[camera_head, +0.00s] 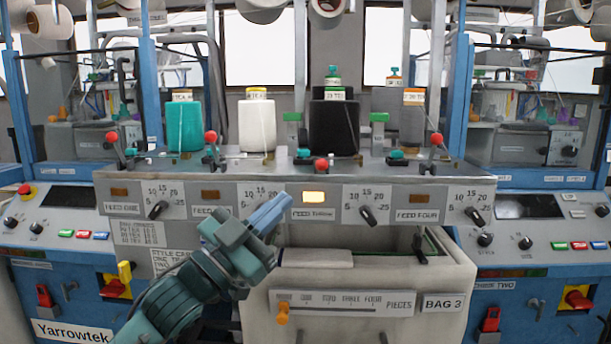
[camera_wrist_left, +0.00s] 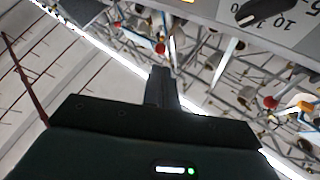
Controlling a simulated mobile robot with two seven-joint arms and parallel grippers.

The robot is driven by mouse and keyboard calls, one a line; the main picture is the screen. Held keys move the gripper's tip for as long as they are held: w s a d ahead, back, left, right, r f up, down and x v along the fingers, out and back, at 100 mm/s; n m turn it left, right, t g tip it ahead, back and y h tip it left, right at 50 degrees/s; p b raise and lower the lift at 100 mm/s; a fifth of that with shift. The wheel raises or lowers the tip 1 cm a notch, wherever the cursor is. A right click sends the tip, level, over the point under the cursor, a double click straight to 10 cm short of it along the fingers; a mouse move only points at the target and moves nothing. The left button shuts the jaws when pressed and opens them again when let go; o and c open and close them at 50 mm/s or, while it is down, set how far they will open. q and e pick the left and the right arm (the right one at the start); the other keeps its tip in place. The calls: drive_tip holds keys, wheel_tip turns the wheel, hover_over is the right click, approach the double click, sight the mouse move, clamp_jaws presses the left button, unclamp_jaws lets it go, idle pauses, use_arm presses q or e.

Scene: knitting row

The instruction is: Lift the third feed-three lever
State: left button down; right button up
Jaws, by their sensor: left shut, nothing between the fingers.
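The feed-three lever ends in a red ball (camera_head: 321,164) on the ledge above the panel's third label, where a lamp (camera_head: 314,197) glows yellow. Its ball sits lower than those of the feed-one lever (camera_head: 112,137), feed-two lever (camera_head: 211,137) and feed-four lever (camera_head: 437,139). My left gripper (camera_head: 283,202) is shut and empty, in front of the panel, below and left of the feed-three ball and apart from it. Its shut fingers (camera_wrist_left: 162,84) also show in the left wrist view, where I cannot tell which lever is which. My right gripper is not in view.
Dials (camera_head: 368,216) line the panel. Teal, white (camera_head: 257,124) and black (camera_head: 334,126) yarn cones stand behind the ledge. A pale bin (camera_head: 455,275) marked BAG 3 stands below. Blue posts (camera_head: 433,60) rise on both sides.

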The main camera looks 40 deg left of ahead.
sight(318, 168)
use_arm(q)
drive_tip(key=p+x, duration=0.1)
drive_tip(key=x, duration=0.4)
drive_tip(key=shift+r, duration=0.15)
drive_tip(key=shift+p+x, duration=0.35)
drive_tip(key=shift+x, duration=0.55)
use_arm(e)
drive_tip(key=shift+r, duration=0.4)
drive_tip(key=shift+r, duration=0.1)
